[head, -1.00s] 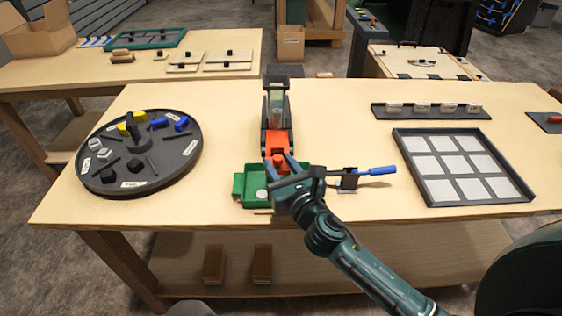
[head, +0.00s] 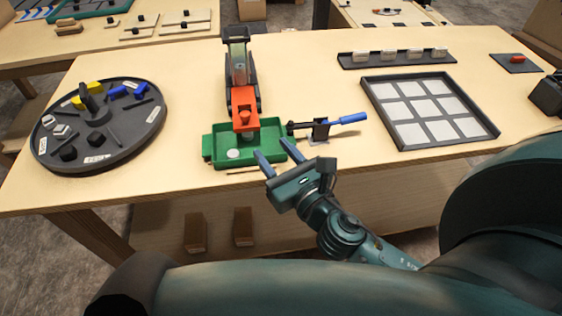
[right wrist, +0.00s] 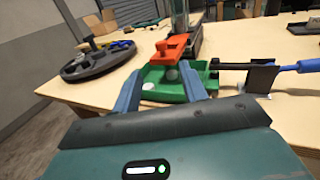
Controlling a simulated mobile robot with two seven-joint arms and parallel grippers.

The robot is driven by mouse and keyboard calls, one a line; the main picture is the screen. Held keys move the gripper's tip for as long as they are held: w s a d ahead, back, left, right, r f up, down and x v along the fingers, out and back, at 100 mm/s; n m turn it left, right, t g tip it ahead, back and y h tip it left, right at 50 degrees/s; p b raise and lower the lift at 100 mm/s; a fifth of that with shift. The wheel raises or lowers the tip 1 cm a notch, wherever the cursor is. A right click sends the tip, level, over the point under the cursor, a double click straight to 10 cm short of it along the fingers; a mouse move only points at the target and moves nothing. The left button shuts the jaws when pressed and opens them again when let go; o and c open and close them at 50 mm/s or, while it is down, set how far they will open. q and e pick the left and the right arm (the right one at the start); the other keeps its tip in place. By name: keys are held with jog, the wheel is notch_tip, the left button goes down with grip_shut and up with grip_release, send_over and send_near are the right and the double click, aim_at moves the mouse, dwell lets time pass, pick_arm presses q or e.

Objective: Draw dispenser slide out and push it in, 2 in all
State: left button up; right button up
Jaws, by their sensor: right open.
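The dispenser (head: 239,60) stands upright near the table's middle, with a clear tube in a dark frame. Its orange slide (head: 243,101) juts toward me, its front end and raised knob (head: 244,117) over the back of the green tray (head: 272,135). My right gripper (head: 272,154) is open and empty at the tray's front edge, short of the knob. In the right wrist view the knob (right wrist: 162,47) shows beyond the fingers. My left gripper is out of view.
A blue-handled tool in a dark holder (head: 319,130) stands just right of the tray. A round dark turntable (head: 130,135) with small parts is at left. A gridded tray (head: 372,98) and a rack of small blocks (head: 350,60) are at right.

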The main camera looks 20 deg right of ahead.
jog(key=shift+s+d, duration=0.1)
jog(key=shift+s, duration=0.9)
